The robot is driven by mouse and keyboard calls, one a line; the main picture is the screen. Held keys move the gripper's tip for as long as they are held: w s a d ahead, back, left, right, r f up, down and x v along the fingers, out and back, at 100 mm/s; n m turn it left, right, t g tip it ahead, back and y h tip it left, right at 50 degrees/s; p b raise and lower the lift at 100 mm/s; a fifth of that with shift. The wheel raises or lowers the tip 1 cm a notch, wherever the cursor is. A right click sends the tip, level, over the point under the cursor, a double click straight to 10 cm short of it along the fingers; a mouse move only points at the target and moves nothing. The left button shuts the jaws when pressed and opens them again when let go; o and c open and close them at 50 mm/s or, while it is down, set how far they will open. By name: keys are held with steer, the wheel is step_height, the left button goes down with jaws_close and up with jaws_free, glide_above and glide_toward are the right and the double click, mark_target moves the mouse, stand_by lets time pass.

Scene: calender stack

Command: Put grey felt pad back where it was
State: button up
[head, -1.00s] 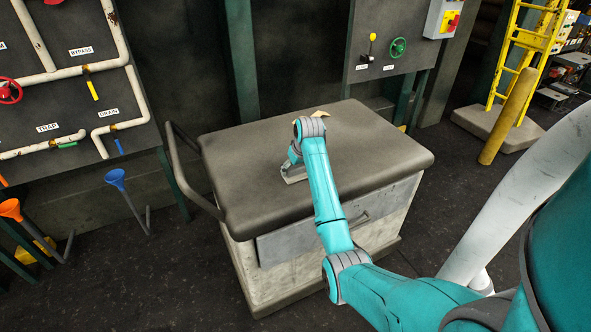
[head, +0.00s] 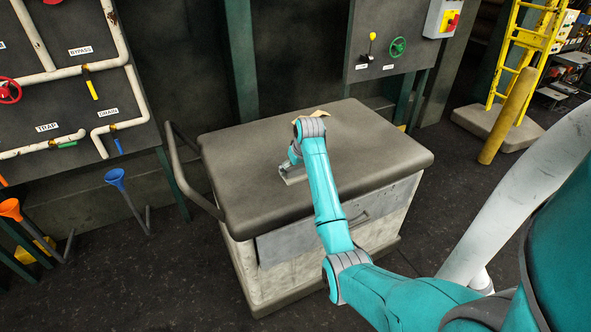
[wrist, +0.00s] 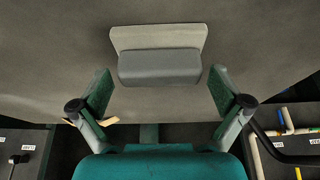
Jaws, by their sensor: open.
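The grey felt pad (wrist: 158,66) shows in the wrist view as a darker grey block on a thin, paler flat sheet. It lies on the dark grey padded top of the cart (head: 370,150). My gripper (wrist: 160,76) is open, with one finger to either side of the block and a gap on both sides. In the head view the pad (head: 296,180) shows only in part at the end of my arm, which hides the rest.
A small beige piece (head: 319,113) lies on the cart top behind my wrist. The cart has a bent handle (head: 180,170) on its left side. The cart top is bare to the left and right. Pipe and switch panels stand behind.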

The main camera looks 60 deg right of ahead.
steer(key=v, duration=1.1)
steer(key=shift+s+r, duration=0.15)
steer(key=shift+r, duration=0.15)
steer(key=shift+a, duration=0.1)
